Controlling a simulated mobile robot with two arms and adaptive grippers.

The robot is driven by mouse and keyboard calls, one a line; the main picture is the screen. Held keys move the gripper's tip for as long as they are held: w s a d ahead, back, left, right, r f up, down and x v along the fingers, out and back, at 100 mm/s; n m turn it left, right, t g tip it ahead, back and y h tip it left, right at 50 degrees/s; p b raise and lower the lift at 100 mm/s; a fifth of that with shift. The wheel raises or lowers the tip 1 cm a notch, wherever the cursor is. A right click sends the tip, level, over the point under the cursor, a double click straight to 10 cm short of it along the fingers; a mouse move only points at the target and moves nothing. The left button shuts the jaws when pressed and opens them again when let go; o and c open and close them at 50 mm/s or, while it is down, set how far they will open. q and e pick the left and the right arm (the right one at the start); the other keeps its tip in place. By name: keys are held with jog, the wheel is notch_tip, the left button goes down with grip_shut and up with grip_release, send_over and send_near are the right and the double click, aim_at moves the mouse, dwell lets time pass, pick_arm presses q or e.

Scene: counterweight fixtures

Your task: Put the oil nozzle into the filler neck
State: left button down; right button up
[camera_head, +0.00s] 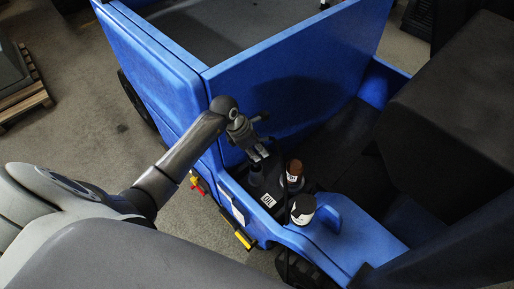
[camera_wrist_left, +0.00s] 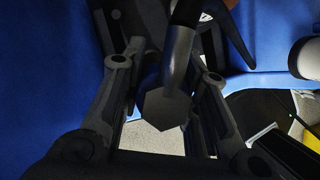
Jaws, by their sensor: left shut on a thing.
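My left gripper (camera_head: 262,156) reaches in from the left over the side of the blue vehicle, fingers pointing down. In the left wrist view, its fingers (camera_wrist_left: 160,100) stand either side of a dark grey tubular piece with a six-sided end, apparently the oil nozzle (camera_wrist_left: 178,65). A short dark cylinder (camera_head: 257,176) shows just below the fingertips in the head view, by a white OIL label (camera_head: 268,200); I cannot tell whether it is the nozzle or the filler neck. Whether they touch is hidden. My right gripper is not in view.
A brown-topped container (camera_head: 294,172) and a white container with a dark band (camera_head: 303,210) stand close right of the gripper. A tall blue panel (camera_head: 290,90) rises behind; a dark seat-like block (camera_head: 450,95) is at right.

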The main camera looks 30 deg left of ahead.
aim_at(255, 164)
pick_arm(q)
jog(key=shift+f+b, duration=1.1)
jog(key=shift+f, duration=0.4)
jog(key=shift+f, duration=0.15)
jog(key=shift+f+b, duration=0.7)
jog(key=shift+b, duration=0.05)
jog(key=shift+f, duration=0.15)
jog(key=shift+f+b, duration=0.45)
jog(key=shift+b, duration=0.05)
